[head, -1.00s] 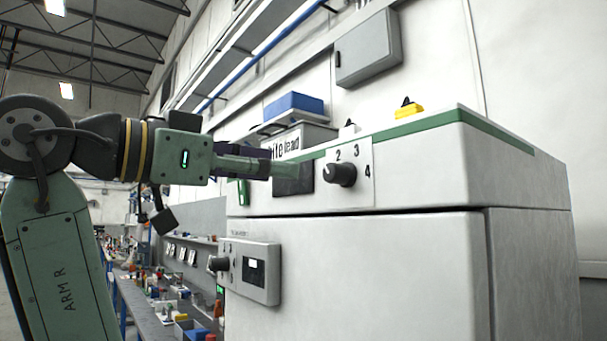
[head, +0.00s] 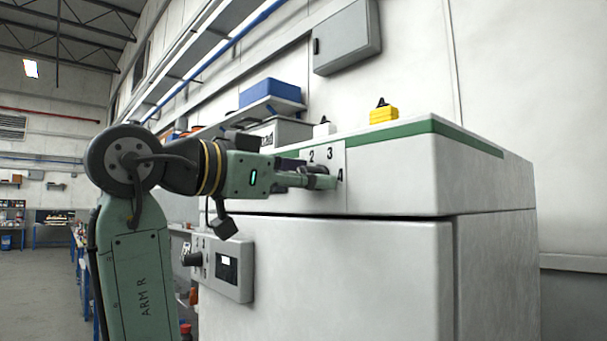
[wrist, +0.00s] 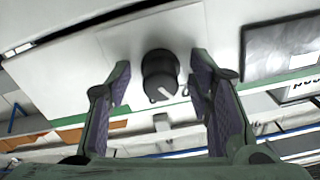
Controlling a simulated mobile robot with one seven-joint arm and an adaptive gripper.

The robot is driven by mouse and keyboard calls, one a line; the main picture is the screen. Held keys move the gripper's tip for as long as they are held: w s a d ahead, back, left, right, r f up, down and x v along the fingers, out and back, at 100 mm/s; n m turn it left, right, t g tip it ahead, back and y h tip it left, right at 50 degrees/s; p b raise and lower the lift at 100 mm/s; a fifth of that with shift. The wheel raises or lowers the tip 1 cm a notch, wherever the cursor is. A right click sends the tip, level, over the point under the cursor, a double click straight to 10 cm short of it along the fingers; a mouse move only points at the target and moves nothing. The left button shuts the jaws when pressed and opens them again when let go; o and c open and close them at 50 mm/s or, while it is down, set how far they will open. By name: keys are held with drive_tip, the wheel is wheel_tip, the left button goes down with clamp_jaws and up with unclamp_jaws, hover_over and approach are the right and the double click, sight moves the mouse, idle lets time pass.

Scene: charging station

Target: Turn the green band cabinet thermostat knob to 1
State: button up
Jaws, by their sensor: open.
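The green band cabinet (head: 400,185) is white with a green stripe (head: 468,138) along its top edge. Its thermostat dial plate shows 2, 3 and 4 in the head view; the 1 cannot be seen. My gripper (head: 318,180) is in front of the plate and hides most of the knob there. In the wrist view the black knob (wrist: 159,72) stands between my two open fingers, with a gap on each side. A white pointer mark shows on the knob's face, slanting in that view. I cannot tell which number it points at.
A lower grey control box (head: 228,268) with another black knob (head: 192,259) and a small display is on the cabinet's front. A yellow block (head: 384,115) sits on top. A blue box (head: 270,93) is on a shelf behind. Open floor lies at left.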

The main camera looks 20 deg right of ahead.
drive_tip(key=shift+c, duration=0.4)
clamp_jaws()
drive_tip(key=shift+n, duration=0.3)
drive_tip(key=n+b, duration=0.1)
drive_tip(key=n, duration=0.4)
drive_tip(key=shift+n, duration=0.3)
drive_tip(key=n+b, duration=0.1)
drive_tip(key=n, duration=0.4)
drive_tip(key=shift+n+b, duration=0.3)
drive_tip(key=shift+b, duration=0.05)
idle(0.3)
drive_tip(key=shift+o, duration=0.4)
unclamp_jaws()
